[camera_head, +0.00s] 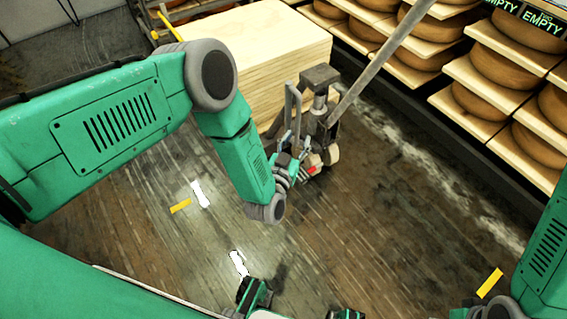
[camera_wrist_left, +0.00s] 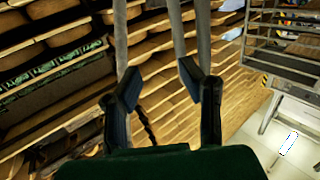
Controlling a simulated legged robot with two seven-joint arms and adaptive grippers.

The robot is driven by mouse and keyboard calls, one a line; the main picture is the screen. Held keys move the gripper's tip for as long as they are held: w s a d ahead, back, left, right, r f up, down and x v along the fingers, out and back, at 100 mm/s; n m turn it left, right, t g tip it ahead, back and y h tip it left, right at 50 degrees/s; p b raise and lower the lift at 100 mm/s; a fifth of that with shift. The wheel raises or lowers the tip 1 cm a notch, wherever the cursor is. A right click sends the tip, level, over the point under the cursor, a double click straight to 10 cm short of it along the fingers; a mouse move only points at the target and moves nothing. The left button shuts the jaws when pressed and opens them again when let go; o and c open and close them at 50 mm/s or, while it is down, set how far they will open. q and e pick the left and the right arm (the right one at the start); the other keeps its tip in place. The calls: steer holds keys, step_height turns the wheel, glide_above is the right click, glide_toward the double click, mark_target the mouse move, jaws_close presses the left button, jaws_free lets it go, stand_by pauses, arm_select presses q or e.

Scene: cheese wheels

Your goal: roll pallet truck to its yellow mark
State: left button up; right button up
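The pallet truck (camera_head: 319,104) stands upright in the upper middle of the head view, grey, with a long tilted handle (camera_head: 385,58) and small wheels. A stack of pale boards (camera_head: 262,58) is directly behind its mast. My left gripper (camera_head: 296,166) is low at the truck's near side, by its grey upright bars. In the left wrist view its two dark fingers (camera_wrist_left: 160,80) are apart, and grey bars (camera_wrist_left: 176,28) rise just beyond them. Contact is unclear. Yellow floor marks lie at left (camera_head: 180,206) and lower right (camera_head: 489,283).
Racks of cheese wheels (camera_head: 507,68) on boards line the right, with a dark base edge beside the truck. White patches (camera_head: 238,263) show on the wooden floor. The floor in front of the truck is clear. A metal cart frame (camera_wrist_left: 285,55) shows in the left wrist view.

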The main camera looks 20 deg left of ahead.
arm_select(q)
steer(key=s+p, duration=0.4)
steer(key=s, duration=0.5)
steer(key=shift+s+a, duration=0.2)
steer(key=shift+a, duration=0.2)
stand_by(0.4)
steer(key=s, duration=0.7)
steer(key=shift+s+a, duration=0.2)
stand_by(0.4)
